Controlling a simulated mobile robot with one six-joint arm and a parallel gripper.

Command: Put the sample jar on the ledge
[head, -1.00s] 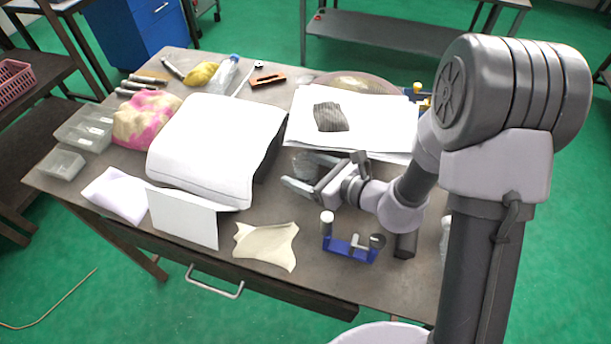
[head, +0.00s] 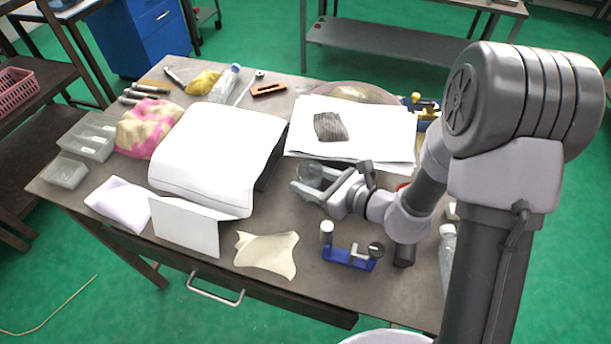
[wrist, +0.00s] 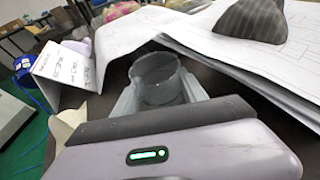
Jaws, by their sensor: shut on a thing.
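I cannot tell which surface is the ledge.
White sheets (head: 385,150) with a dark striped piece (head: 330,127) lie behind the jar. A white-draped block (head: 215,150) stands to the left, with a folded white card (head: 185,228) in front. A blue fixture (head: 350,258) and a beige cloth (head: 266,254) are nearer.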

